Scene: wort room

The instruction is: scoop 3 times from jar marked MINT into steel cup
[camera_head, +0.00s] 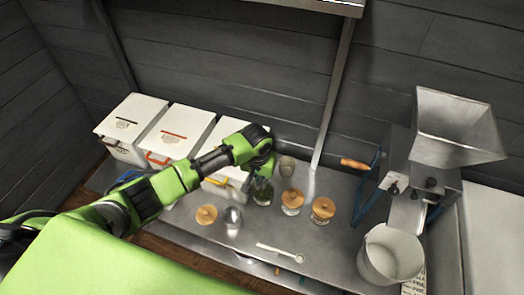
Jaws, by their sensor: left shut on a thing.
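A glass jar (262,194) with dark green contents stands on the steel counter, with no lid visible on it. My left gripper (263,174) comes down over it and is shut on it at the top; the fingertips are partly hidden. A shiny steel cup (233,218) stands to the left in front of the jar. A round wooden lid (206,214) is left of the cup. A pale long-handled scoop (280,252) lies on the counter in front. No MINT marking is legible. My right gripper is not in view.
Two jars with wooden lids (292,201) (323,209) stand right of the green jar. A small greyish vessel (287,166) is behind. White bins (131,128) line the back left. A mill with a hopper (455,125) and a white bucket (391,254) occupy the right.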

